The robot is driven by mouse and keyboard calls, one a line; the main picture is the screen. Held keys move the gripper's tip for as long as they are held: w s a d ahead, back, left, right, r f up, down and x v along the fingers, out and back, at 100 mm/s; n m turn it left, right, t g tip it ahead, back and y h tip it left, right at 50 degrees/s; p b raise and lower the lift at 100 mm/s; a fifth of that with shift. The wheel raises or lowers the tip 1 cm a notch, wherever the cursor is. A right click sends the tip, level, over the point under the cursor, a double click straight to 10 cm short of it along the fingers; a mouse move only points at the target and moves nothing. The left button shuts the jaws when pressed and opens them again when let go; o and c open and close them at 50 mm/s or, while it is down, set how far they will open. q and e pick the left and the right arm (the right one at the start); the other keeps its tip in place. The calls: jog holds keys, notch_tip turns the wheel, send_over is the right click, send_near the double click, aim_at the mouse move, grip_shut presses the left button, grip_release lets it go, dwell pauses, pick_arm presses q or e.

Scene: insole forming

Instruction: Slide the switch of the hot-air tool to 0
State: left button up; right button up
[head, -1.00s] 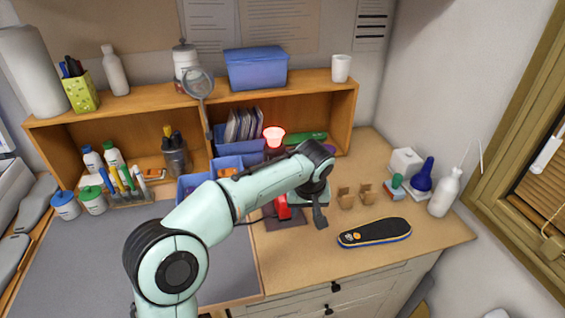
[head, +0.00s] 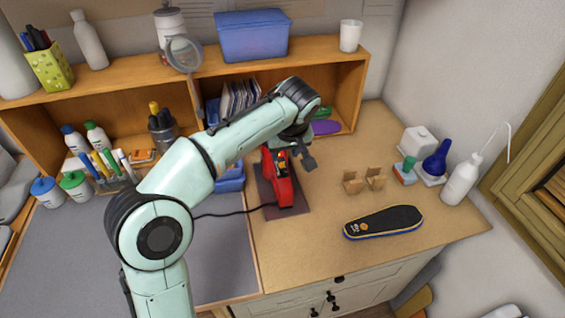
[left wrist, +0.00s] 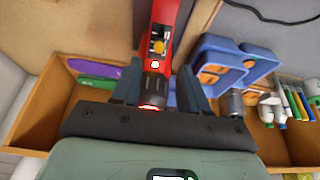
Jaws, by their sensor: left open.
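The red hot-air tool (head: 281,184) stands on a dark mat (head: 265,190) on the bench, with a black cord running left. My left arm crosses in front of its upper part, so its top is hidden in the head view. My left gripper (head: 306,158) is open and empty, just right of the tool's upper part. In the left wrist view the tool (left wrist: 166,18) reaches between the open fingers of the left gripper (left wrist: 157,82). A yellow switch (left wrist: 159,46) shows on its body; its setting is too small to read. A red glow shows near the palm. My right gripper is out of view.
A dark insole (head: 384,222) lies front right. Small brown blocks (head: 363,181), a white bottle (head: 461,180) and a blue bulb (head: 436,160) stand to the right. The shelf (head: 350,62) is behind, with blue bins (left wrist: 228,58) beside the tool. Bench space before the tool is clear.

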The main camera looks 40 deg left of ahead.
aim_at(282, 164)
pick_arm(q)
jog(key=x, duration=0.7)
grip_shut()
